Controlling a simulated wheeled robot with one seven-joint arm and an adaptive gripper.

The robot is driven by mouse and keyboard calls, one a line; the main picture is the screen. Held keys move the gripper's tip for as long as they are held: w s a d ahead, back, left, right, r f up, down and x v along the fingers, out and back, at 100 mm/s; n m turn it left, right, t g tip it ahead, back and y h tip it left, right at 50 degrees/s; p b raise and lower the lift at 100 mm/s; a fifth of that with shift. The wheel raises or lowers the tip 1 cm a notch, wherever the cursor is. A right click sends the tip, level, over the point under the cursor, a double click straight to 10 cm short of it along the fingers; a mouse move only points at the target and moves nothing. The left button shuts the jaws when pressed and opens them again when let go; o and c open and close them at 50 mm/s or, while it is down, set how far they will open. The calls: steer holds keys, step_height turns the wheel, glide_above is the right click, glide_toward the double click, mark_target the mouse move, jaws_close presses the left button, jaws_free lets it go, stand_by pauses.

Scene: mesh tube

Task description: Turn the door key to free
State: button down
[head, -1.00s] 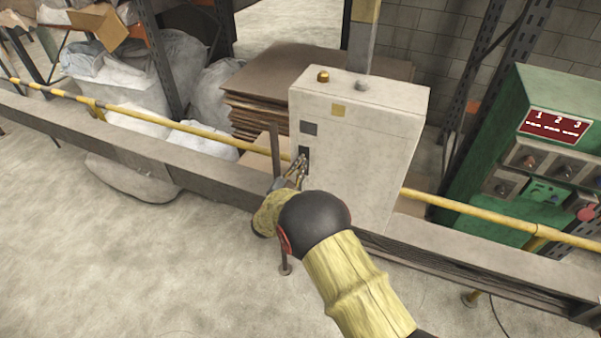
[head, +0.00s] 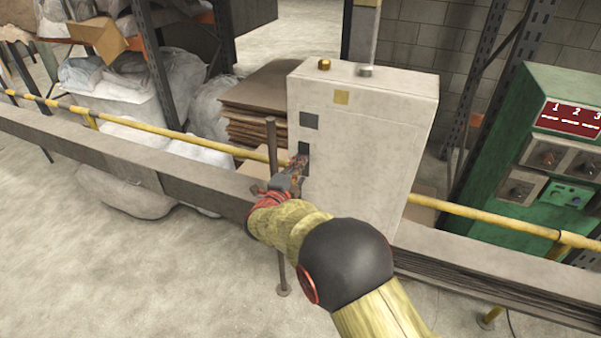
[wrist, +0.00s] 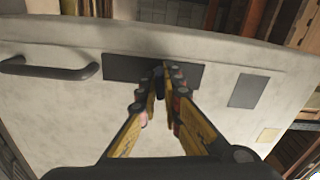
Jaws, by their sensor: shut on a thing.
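In the wrist view the dark plate (wrist: 125,68) lies across the cabinet face (wrist: 60,110). My gripper (head: 298,165) is at this plate, and in the wrist view its yellow fingers (wrist: 160,88) come together on a small dark key (wrist: 158,72) in front of the plate. The fingertips hide most of the key, so I cannot tell its angle.
A dark bar handle (wrist: 48,68) sticks out left of the plate in the wrist view. A yellow rail (head: 490,220) and a grey beam (head: 200,180) run past the cabinet. A thin post (head: 272,145) stands close left of my gripper. A green control panel (head: 550,150) is at the right.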

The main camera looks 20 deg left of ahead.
steer(key=shift+f+m+b, duration=0.2)
steer(key=shift+m+b, duration=0.7)
steer(key=shift+b, duration=0.05)
steer(key=c, duration=2.1)
jaws_free()
steer(key=shift+o, duration=0.7)
steer(key=shift+r, duration=0.1)
steer(key=shift+s, duration=0.1)
steer(key=s+a, duration=0.1)
steer(key=s, duration=1)
steer(key=shift+s, duration=0.35)
